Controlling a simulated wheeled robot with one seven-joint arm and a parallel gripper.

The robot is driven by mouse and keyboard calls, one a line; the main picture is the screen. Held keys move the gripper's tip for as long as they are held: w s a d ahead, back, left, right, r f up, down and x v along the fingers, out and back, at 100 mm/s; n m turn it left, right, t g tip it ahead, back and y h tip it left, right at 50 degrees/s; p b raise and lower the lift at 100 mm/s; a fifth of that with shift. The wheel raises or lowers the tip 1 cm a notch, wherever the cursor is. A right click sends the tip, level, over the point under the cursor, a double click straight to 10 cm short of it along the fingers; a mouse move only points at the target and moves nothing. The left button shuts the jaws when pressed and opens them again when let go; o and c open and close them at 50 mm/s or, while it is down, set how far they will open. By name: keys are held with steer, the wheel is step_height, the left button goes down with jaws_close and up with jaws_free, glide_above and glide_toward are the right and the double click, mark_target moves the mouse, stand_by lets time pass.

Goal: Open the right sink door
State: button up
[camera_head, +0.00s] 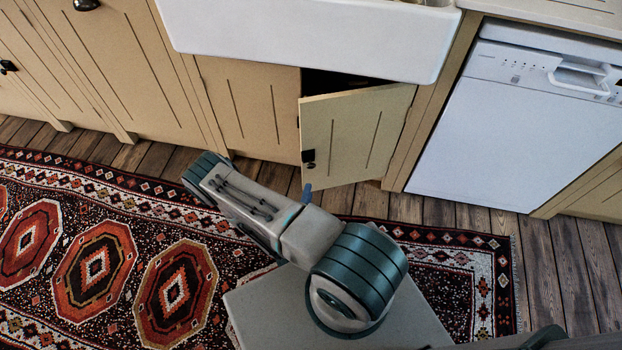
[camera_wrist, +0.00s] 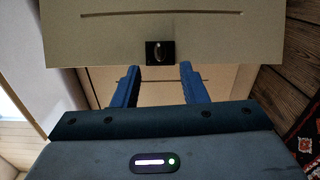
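The right sink door (camera_head: 360,135) is a cream panel under the white sink, standing partly open with a dark gap at its top. Its dark handle (camera_head: 308,158) is near its free left edge. In the wrist view the door (camera_wrist: 100,38) fills the top, with the handle (camera_wrist: 160,52) near its edge. My gripper (camera_wrist: 160,66) is open, its two blue fingers apart with nothing gripped between them. The fingertips are close to the door's edge, one on each side of the handle; I cannot tell if they touch it. In the head view one blue finger (camera_head: 307,194) shows below the handle; my arm hides the rest.
The white sink (camera_head: 310,35) overhangs the door. The closed left sink door (camera_head: 248,105) is beside it. A white dishwasher (camera_head: 520,120) stands to the right. A patterned rug (camera_head: 110,265) covers much of the wooden floor (camera_head: 435,212).

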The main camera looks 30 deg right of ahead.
steer(key=shift+v, duration=1.8)
steer(key=shift+c, duration=0.3)
